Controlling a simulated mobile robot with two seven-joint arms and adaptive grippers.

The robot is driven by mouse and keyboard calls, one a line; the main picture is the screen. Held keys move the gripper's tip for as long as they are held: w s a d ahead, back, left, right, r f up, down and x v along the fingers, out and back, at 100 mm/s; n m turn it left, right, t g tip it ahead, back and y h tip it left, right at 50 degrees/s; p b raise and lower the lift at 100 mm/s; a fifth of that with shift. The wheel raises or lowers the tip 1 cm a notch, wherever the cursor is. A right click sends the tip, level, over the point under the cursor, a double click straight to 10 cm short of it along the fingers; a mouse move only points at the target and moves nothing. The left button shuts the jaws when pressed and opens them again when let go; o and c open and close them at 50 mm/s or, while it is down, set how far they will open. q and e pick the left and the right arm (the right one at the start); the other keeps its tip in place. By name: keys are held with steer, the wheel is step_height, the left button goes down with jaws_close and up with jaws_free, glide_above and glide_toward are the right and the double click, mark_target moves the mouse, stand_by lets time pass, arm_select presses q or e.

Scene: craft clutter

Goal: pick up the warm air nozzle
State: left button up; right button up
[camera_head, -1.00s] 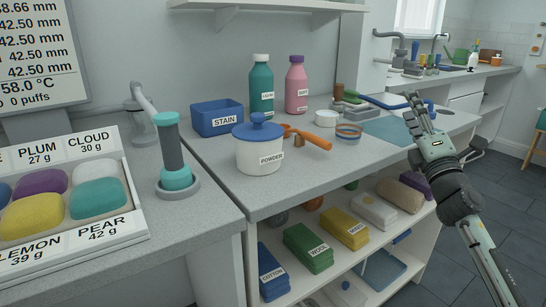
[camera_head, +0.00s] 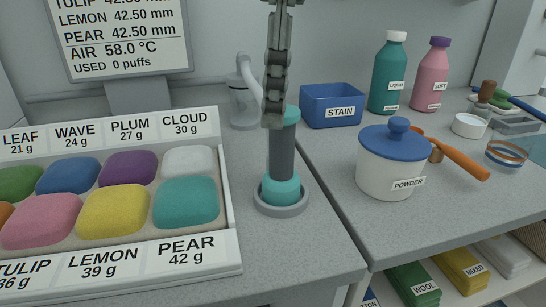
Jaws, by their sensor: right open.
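The warm air nozzle, which I take to be the upright dark grey cylinder with teal ends (camera_head: 283,155), stands in a round grey holder (camera_head: 283,209) on the left counter. My right gripper (camera_head: 274,116) comes down from the top of the picture at the nozzle's upper end. It is open and seen edge-on, and it hides part of the nozzle's top left side. I cannot tell whether the fingers touch the nozzle or are in front of it. My left gripper is not in view.
A tray of coloured blocks (camera_head: 232,228) lies to the left. A grey jug-like vessel (camera_head: 244,100) stands behind. Counter in front of the holder is clear.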

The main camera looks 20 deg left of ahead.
mark_target(282, 146)
steer(key=shift+w+d+r+h, duration=0.2)
steer(key=shift+d+h, duration=0.1)
steer(key=shift+d, duration=0.1)
steer(key=shift+s+d+f+t, duration=0.1)
steer(key=shift+d+f+t, duration=0.05)
steer(key=shift+t, duration=0.15)
steer(key=shift+s+d+f, duration=0.1)
steer(key=shift+s+f, duration=0.1)
steer(key=shift+f, duration=0.65)
steer(key=f, duration=0.5)
steer(key=shift+w+f, duration=0.2)
steer(key=shift+f, duration=0.05)
jaws_close()
